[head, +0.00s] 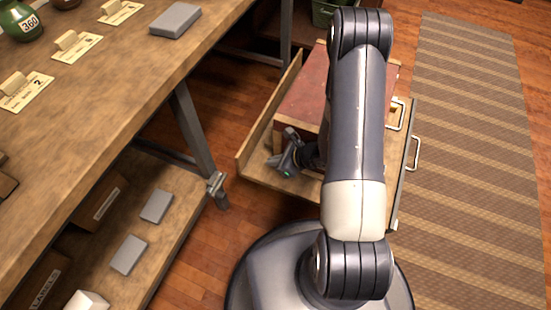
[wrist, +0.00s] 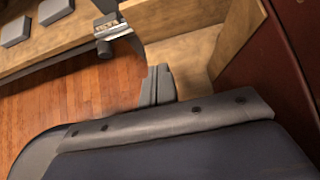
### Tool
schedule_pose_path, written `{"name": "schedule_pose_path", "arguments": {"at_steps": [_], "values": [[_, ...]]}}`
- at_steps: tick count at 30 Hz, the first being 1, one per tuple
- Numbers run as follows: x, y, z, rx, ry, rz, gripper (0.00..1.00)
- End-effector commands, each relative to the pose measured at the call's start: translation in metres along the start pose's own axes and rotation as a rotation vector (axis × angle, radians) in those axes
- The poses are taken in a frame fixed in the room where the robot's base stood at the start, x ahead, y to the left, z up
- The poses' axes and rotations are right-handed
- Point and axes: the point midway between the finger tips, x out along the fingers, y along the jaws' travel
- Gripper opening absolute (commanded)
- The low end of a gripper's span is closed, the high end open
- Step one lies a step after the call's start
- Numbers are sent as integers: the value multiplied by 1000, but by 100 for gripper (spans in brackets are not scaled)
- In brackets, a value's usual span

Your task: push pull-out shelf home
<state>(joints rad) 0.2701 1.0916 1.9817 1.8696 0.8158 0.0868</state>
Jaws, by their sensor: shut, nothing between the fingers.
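The pull-out shelf (head: 268,118) is a shallow wooden tray standing out over the floor to the right of the workbench. Its front panel (head: 405,180) with a metal handle (head: 415,153) is on the right side. My gripper (head: 277,160) is shut and empty, low over the tray's near left part beside the box. In the wrist view, the gripper fingers (wrist: 157,85) show near the wooden tray wall (wrist: 236,38); I cannot tell whether they touch it.
The workbench (head: 110,95) stands at the left with tags and a green jar on top; its metal leg (head: 195,135) is close to the tray. A lower shelf (head: 160,245) holds grey blocks. A striped rug (head: 470,150) lies clear at the right.

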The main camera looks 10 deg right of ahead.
Motion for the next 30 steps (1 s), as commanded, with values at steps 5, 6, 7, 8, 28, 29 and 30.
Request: {"name": "schedule_pose_path", "arguments": {"at_steps": [5,6,7,8,28,29,30], "values": [[44,2,-3,-2,1,5,0],[52,1,-3,-2,0,4,0],[58,1,-3,-2,0,4,0],[61,1,1,-3,-1,4,0],[84,0,27,1,0,-1,0],[83,0,27,1,0,-1,0],[84,0,27,1,0,0,0]]}}
